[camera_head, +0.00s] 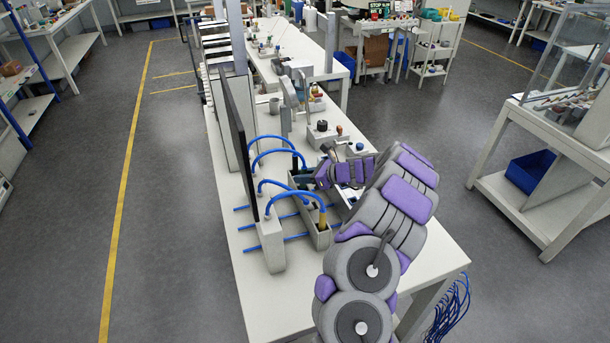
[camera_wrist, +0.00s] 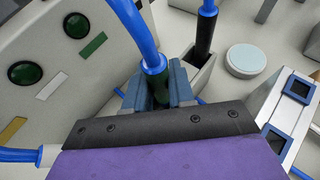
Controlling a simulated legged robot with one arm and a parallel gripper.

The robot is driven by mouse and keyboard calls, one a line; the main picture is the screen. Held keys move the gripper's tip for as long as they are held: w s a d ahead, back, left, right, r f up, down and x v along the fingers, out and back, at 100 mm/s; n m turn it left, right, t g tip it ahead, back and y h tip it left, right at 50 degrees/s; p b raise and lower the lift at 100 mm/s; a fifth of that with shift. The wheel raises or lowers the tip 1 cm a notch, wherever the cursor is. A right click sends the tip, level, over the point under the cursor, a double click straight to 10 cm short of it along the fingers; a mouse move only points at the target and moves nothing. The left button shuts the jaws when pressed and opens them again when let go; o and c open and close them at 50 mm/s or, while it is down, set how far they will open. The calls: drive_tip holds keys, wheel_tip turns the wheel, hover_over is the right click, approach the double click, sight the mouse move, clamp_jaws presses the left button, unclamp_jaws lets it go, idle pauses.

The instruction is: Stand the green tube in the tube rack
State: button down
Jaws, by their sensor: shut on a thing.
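A dark green tube-like plug (camera_wrist: 160,90) on the end of a blue hose (camera_wrist: 137,38) is between the two blue-grey fingers of my gripper (camera_wrist: 158,80) in the wrist view. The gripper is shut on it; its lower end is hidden. In the head view my gripper (camera_head: 308,179) is over the long grey holder on the bench, and the green plug is not clear there. A white block with blue-framed square openings (camera_wrist: 284,115) lies right of the gripper in the wrist view. I cannot tell whether it is the tube rack.
A black plug (camera_wrist: 203,35) stands in the grey holder (camera_wrist: 200,75) beyond my gripper. A yellow plug (camera_head: 322,218) stands at its near end. A panel with round green sockets (camera_wrist: 93,45) rises at left. A pale round disc (camera_wrist: 246,60) lies on the bench.

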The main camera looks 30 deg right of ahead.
drive_tip(key=shift+a, duration=0.2)
drive_tip(key=c, duration=1.2)
unclamp_jaws()
drive_tip(key=shift+s+a+r, duration=0.1)
drive_tip(key=shift+a+r, duration=0.1)
drive_tip(key=shift+a, duration=0.1)
drive_tip(key=shift+o, duration=1.3)
drive_tip(key=shift+d, duration=0.35)
drive_tip(key=shift+r, duration=0.2)
drive_tip(key=p+v, duration=0.2)
drive_tip(key=v, duration=1)
drive_tip(key=shift+a+r, duration=0.2)
